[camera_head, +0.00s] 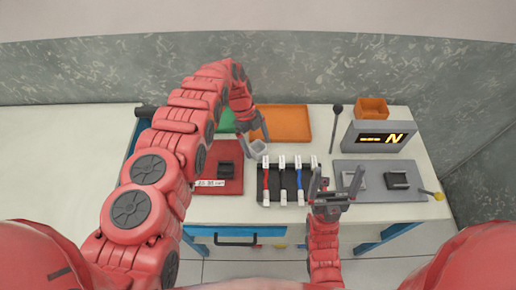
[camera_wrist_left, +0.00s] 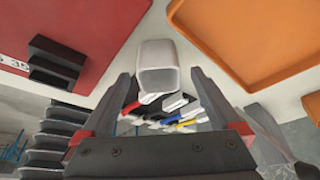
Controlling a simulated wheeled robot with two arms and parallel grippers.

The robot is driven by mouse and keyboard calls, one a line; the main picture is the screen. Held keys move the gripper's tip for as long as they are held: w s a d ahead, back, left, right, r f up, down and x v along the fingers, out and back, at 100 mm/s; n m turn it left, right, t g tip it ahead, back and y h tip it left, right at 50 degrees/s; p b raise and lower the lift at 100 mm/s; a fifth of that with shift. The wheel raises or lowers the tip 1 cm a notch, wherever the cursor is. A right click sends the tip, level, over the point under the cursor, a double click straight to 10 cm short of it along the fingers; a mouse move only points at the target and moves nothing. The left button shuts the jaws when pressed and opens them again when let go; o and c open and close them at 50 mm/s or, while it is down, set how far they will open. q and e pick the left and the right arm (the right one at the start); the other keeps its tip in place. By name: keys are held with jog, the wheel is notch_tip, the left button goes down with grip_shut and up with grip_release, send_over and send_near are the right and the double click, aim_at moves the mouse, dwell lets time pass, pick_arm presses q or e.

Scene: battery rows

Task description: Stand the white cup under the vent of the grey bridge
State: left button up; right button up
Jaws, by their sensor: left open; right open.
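The small white cup (camera_head: 259,148) stands on the table between the red board and the battery row. In the left wrist view the cup (camera_wrist_left: 157,62) lies ahead of and between the spread fingertips, with visible gaps at both sides. My left gripper (camera_head: 256,138) is open around or just above it; I cannot tell the height. My right gripper (camera_head: 336,178) is open and empty in front of the grey plate. I cannot tell for sure which thing is the grey bridge; a grey housing with a lit display (camera_head: 379,136) stands at the right, its vent not made out.
A red board (camera_head: 225,186) carries a dark bracket (camera_head: 227,170). A black rack with several batteries (camera_head: 285,188) stands front centre. An orange tray (camera_head: 285,120) lies behind. A grey plate (camera_head: 424,190) with dark blocks and an orange bin (camera_head: 372,107) are at the right.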

pick_arm(q)
jog(key=shift+x, duration=0.8)
jog(key=c, duration=1.4)
